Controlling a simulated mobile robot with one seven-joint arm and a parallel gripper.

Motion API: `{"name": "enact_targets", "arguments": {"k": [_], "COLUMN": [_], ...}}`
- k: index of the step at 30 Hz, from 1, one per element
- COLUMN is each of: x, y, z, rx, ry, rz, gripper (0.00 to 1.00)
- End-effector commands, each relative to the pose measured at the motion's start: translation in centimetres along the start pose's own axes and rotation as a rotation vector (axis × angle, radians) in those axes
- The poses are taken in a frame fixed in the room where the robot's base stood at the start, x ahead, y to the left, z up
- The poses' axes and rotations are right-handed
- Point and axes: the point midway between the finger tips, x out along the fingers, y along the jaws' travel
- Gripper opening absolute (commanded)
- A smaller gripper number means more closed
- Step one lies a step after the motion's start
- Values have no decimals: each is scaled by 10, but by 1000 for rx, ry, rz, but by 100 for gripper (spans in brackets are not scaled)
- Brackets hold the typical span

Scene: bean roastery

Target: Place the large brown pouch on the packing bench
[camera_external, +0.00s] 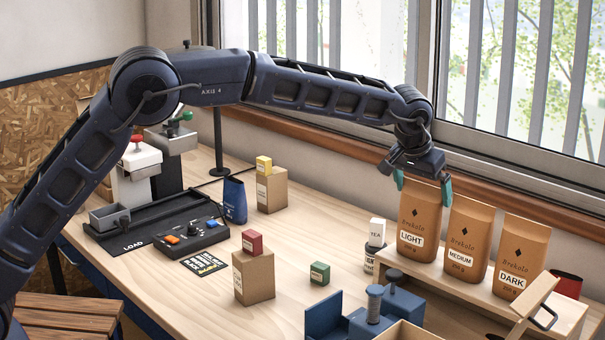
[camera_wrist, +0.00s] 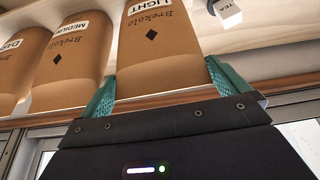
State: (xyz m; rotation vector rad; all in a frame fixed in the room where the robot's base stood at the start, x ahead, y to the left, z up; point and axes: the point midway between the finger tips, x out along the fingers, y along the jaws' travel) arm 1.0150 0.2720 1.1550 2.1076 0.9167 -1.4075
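Three large brown pouches stand upright on a raised wooden shelf (camera_external: 567,318) by the window. They are labelled LIGHT (camera_external: 418,222), MEDIUM (camera_external: 465,238) and DARK (camera_external: 518,258). My gripper (camera_external: 422,188) is at the top of the LIGHT pouch. Its teal fingers are open, one on either side of the pouch. In the wrist view, the LIGHT pouch (camera_wrist: 160,60) lies between the fingers (camera_wrist: 163,85), with the MEDIUM pouch (camera_wrist: 72,62) to its left. Whether the fingers touch the pouch cannot be told. The light wooden worktop (camera_external: 150,275) fills the middle.
A white TEA box (camera_external: 377,232) on a can stands just left of the LIGHT pouch. Cardboard boxes (camera_external: 254,278), a blue bag (camera_external: 234,200), a green box (camera_external: 319,273) and blue equipment (camera_external: 372,318) occupy the worktop. A black machine tray (camera_external: 115,240) lies left. The worktop's front left is clear.

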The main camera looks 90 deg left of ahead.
Motion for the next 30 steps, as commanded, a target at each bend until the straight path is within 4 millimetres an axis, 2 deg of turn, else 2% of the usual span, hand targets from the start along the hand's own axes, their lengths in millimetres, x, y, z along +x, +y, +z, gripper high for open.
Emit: {"name": "enact_targets", "arguments": {"k": [5, 15, 21, 25, 30], "x": [-14, -77, -107, -118, -122], "y": [0, 1, 0, 0, 0], "z": [-2, -2, -2, -1, -1], "rx": [0, 1, 0, -1, 0], "ry": [2, 3, 2, 1, 0], "rz": [1, 1, 1, 1, 0], "gripper": [100, 100, 100, 100, 100]}}
